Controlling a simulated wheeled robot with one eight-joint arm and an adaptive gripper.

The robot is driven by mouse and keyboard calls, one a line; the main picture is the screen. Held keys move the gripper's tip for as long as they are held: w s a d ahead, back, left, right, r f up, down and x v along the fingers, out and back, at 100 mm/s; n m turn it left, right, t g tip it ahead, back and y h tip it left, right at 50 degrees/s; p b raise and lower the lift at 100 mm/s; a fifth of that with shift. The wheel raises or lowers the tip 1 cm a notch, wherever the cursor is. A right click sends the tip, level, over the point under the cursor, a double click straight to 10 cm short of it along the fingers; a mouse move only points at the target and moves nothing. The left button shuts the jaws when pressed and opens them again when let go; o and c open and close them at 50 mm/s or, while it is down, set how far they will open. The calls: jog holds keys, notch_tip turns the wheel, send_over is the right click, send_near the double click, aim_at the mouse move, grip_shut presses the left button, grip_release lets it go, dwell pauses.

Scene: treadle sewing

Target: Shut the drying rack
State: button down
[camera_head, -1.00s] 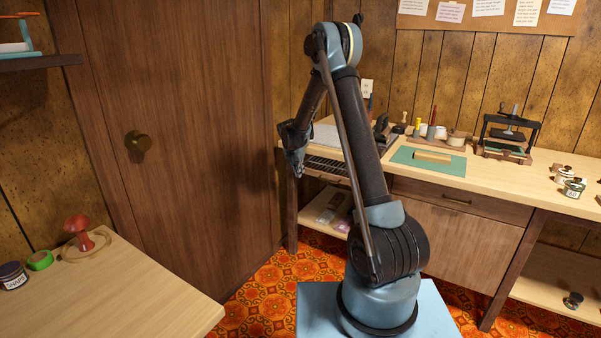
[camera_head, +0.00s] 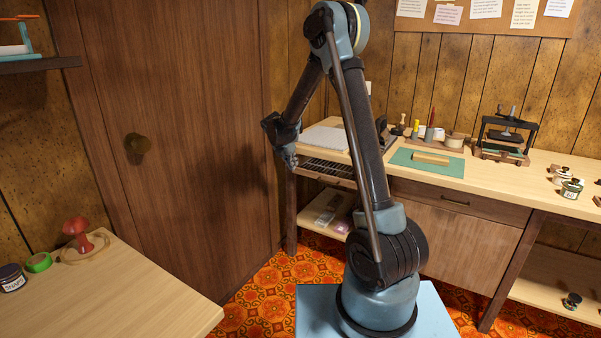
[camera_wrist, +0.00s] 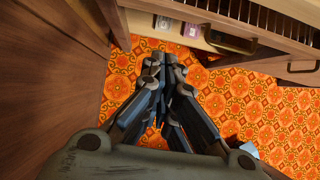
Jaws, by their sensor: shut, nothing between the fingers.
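The drying rack (camera_head: 326,168) is a slatted tray under the left end of the back counter. It stands pulled out, with its dark slats showing in front of the counter edge. In the wrist view its slats (camera_wrist: 268,18) cross the top right, and a dark handle (camera_wrist: 229,42) sits on its front. My gripper (camera_head: 292,163) is shut and empty. In the head view it appears beside the rack's left end. In the wrist view the gripper (camera_wrist: 165,62) points toward the floor, below and left of the handle, apart from it.
A brown door (camera_head: 170,150) stands close on the left. The counter (camera_head: 480,175) holds a green mat (camera_head: 428,162), a small press (camera_head: 505,138) and jars. Below the rack is a shelf (camera_head: 318,222) with small items. A drawer handle (camera_wrist: 302,66) is right of the rack. Patterned floor is open below.

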jog(key=s+f+t+h, duration=0.2)
jog(key=s+t, duration=0.1)
send_near(308, 176)
notch_tip(308, 176, down, 3)
jog(key=shift+w+d+f+y, duration=0.1)
jog(key=shift+w+d, duration=0.25)
jog(key=shift+w, duration=0.15)
jog(key=shift+w+d+y, duration=0.1)
jog(key=shift+w+d, duration=0.2)
jog(key=shift+w, duration=0.25)
jog(key=shift+w+d+f+y, duration=0.1)
jog(key=shift+w+d, duration=0.25)
jog(key=shift+w, duration=0.15)
jog(key=w+d, duration=0.1)
jog(key=w, duration=0.1)
jog(key=w+d, duration=0.1)
jog(key=w, duration=0.1)
jog(key=shift+w+d+r, duration=0.1)
jog(key=shift+d, duration=0.2)
